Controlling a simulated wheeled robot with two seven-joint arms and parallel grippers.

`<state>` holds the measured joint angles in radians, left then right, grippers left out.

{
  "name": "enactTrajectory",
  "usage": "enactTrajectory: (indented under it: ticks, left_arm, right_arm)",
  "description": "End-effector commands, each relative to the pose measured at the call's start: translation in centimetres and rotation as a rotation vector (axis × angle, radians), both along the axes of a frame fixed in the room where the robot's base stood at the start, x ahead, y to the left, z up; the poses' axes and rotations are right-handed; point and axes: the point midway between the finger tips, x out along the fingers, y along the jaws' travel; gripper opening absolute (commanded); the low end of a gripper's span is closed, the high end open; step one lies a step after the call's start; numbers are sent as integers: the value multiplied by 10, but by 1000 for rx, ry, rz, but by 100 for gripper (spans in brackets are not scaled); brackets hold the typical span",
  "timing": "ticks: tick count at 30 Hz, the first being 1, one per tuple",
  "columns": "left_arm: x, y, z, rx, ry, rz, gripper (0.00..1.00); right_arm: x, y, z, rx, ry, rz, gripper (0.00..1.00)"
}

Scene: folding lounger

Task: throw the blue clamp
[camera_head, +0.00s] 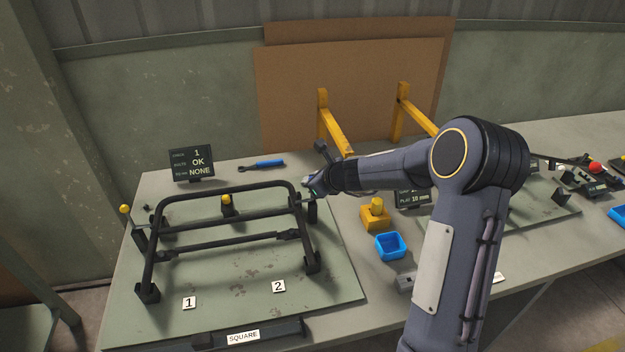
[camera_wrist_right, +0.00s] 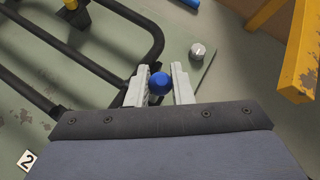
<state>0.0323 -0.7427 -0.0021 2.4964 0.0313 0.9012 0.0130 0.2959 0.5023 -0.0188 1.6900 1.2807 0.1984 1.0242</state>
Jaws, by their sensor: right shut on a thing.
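The blue clamp shows as a round blue knob (camera_wrist_right: 160,83) between my right gripper's fingers in the right wrist view. My right gripper (camera_wrist_right: 160,86) is shut on this knob. In the head view the right gripper (camera_head: 311,186) is at the far right corner of the black tube frame (camera_head: 228,197), and the arm and hand hide most of the clamp there. The frame lies on a green fixture plate (camera_head: 235,287) with labels 1 and 2. My left gripper is not in view.
A yellow-knobbed clamp (camera_head: 126,212) stands at the plate's left. A blue-handled tool (camera_head: 268,163) lies behind the frame. A blue bin (camera_head: 391,247), a yellow block (camera_head: 375,218) and yellow brackets (camera_head: 336,133) stand to the right.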

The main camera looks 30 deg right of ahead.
Motion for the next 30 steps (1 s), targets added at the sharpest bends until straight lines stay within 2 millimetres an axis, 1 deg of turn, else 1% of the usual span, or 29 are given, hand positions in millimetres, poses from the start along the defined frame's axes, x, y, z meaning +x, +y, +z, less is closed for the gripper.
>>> enactTrajectory:
  ticks: [2, 3, 6, 7, 14, 17, 20, 27, 30]
  left_arm:
    - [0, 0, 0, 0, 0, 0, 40]
    - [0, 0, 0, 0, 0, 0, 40]
    - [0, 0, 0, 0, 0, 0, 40]
    - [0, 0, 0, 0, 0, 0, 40]
    - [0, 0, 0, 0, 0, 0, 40]
    - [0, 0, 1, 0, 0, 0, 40]
    - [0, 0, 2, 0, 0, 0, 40]
    - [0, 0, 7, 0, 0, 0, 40]
    - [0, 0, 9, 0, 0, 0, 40]
  right_arm:
    - [-1, 0, -1, 0, 2, 0, 0]
    - [-1, 0, -1, 0, 3, 1, 24]
    - [0, 0, -1, 0, 3, 1, 37]
    - [0, 0, -1, 1, 2, 1, 40]
    - [0, 0, 0, 1, 0, 1, 40]
    - [-3, -1, 3, 0, -1, 0, 40]
    - [-13, -3, 11, 0, -1, -1, 40]
    - [-46, -9, 36, 0, -1, -1, 40]
    - [-55, -11, 43, 1, 0, 1, 40]
